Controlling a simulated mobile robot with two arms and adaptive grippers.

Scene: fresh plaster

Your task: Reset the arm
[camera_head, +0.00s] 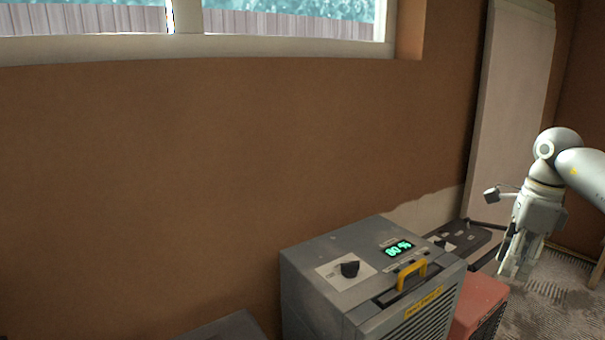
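My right arm comes in from the right edge and bends downward. Its gripper (514,262) hangs at the right, beside the red box and in front of the dark case, and appears apart from both. The fingers are small and partly blurred against the floor, so I cannot tell if they are open or shut. I see nothing clearly held in them. My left gripper is not in view.
A grey machine (330,293) with a knob, a green "80%" display and a yellow handle stands at bottom centre. Beside it are a red box (478,300) and a dark case (470,238). Pale boards (512,100) lean against the brown wall (200,170). Ridged floor shows lower right.

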